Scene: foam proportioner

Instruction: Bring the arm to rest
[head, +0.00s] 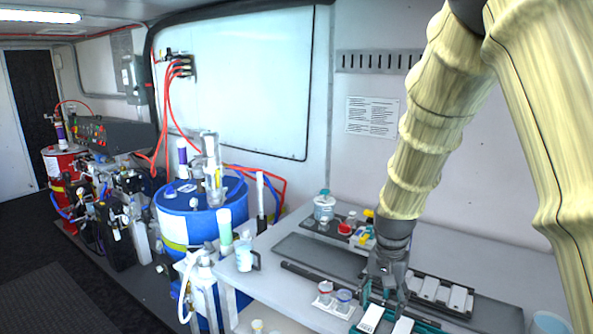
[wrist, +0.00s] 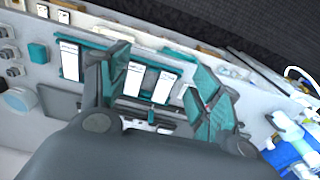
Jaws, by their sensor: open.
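My arm (head: 428,125), in a pale wrinkled cover, reaches down from the upper right in the head view. My gripper (head: 384,291) hangs low over the worktable, near the teal rack at the front edge. In the wrist view my gripper (wrist: 158,88) has its two teal-padded fingers spread wide apart. White blocks in a teal rack (wrist: 150,82) show between and beside the fingers. Nothing is held between the fingers. I cannot tell from these views whether a fingertip touches the rack.
The table (head: 455,248) bears a dark tray with white blocks (head: 443,293), two small cups (head: 334,296), a clear mug (head: 246,257) and a lidded jar (head: 324,207). A blue drum (head: 200,215) stands left of it. A whiteboard wall rises behind.

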